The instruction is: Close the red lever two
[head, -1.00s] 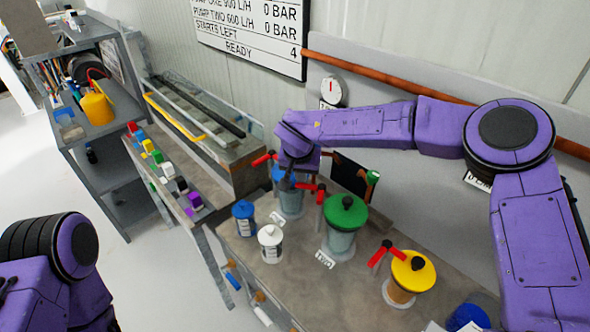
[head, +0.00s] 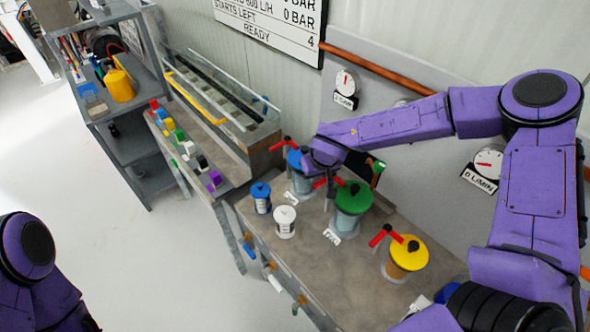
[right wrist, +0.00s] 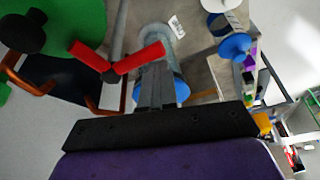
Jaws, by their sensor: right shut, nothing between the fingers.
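Three red levers stand on the bench by the pumps: one by the blue-topped pump (head: 279,143), a middle one (head: 319,184) by the green-topped pump (head: 352,207), and one (head: 378,237) by the yellow-topped pump (head: 405,258). I take the middle one as lever two; no number is legible. My right gripper (head: 327,203) is beside it, between the blue and green pumps. In the right wrist view, the shut, empty fingers (right wrist: 156,72) are close to a V-shaped red lever (right wrist: 140,58); contact cannot be told. The left gripper is out of view.
A blue-topped jar (head: 261,198) and a white jar (head: 285,222) stand at the bench's left side. Gauges (head: 345,88) and an orange pipe (head: 375,69) are on the wall behind. Coloured blocks (head: 182,148) line the neighbouring bench. The floor at left is clear.

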